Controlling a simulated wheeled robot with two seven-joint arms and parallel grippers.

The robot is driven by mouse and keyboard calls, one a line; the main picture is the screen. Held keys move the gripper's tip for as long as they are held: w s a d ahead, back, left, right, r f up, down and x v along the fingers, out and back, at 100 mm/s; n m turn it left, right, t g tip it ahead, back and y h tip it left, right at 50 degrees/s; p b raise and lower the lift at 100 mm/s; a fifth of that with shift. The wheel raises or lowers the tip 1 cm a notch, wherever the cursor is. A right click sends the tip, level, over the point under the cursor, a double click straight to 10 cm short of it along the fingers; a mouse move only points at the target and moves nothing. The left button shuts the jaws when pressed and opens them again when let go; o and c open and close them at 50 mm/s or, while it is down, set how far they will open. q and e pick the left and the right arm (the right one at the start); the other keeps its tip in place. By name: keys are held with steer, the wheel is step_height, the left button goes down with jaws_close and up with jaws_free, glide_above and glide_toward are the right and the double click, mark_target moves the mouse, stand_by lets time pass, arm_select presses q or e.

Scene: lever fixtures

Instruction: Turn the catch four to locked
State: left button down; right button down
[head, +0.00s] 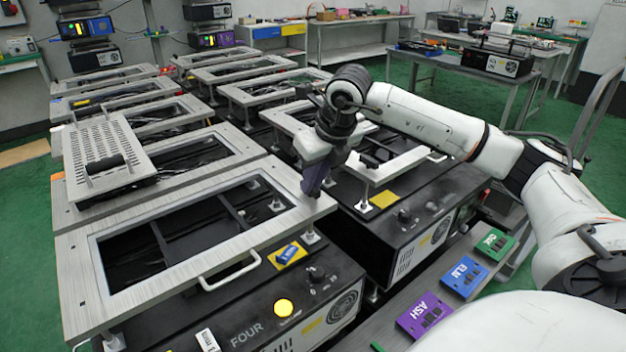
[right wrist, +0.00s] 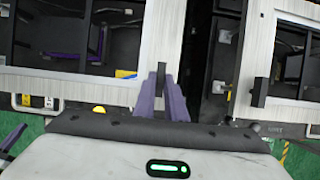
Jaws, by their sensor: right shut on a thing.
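The fixture marked FOUR (head: 247,333) is the nearest one at the left, with a grey metal frame (head: 75,275) around a dark opening. My right gripper (head: 311,188) is at the frame's right edge, its purple fingers pointing down. In the right wrist view, the purple fingers (right wrist: 163,98) are shut around a dark upright piece, which I take to be the catch (right wrist: 161,70) of fixture four. Most of the catch is hidden between the fingers, so its angle is hard to tell. In the head view the gripper covers it.
A yellow pad with a blue part (head: 288,254) and a lit yellow button (head: 283,308) are on fixture four's front. A similar dark lever (right wrist: 260,83) sits on the neighbouring frame at the right. Coloured blocks, including purple ASH (head: 424,315), lie on a ledge at the front right.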

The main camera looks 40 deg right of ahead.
steer(key=c, duration=1.8)
jaws_free()
steer(key=v, duration=1)
steer(key=shift+r, duration=0.15)
